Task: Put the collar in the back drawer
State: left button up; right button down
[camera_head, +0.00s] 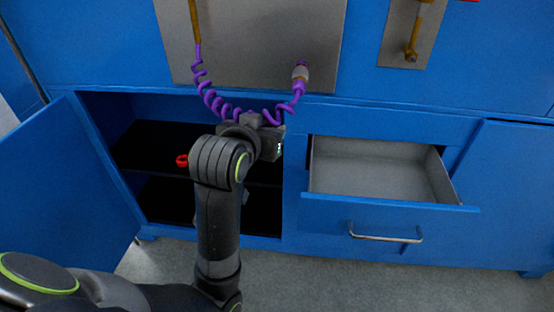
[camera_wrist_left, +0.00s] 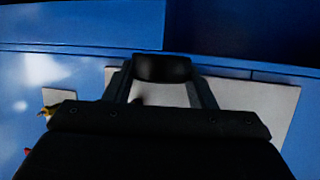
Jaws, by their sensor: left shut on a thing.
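My left gripper (camera_head: 264,138) is in front of the cabinet, between the open left compartment and the open drawer. The arm hides this piece in the head view. The drawer (camera_head: 388,218) is pulled out to the right of the gripper; its visible grey inside is empty. I cannot tell whether it is the back drawer. My right gripper is not in view.
A purple coiled hose (camera_head: 224,107) hangs from the grey panel (camera_head: 255,50), close to the gripper. A red ring-like thing (camera_head: 182,160) is in the dark left compartment. Its blue door (camera_head: 75,185) stands open at the left. Grey floor shows below the cabinet.

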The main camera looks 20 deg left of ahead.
aim_at(394, 189)
jog(key=z, duration=1.05)
jog(key=j+z, duration=0.2)
jog(key=z, duration=0.25)
jog(key=k+j+z, duration=0.1)
jog(key=z, duration=0.35)
jog(key=k+j+z, duration=0.1)
jog(key=z, duration=0.35)
jog(key=k+j, duration=0.8)
jog(key=j, duration=0.2)
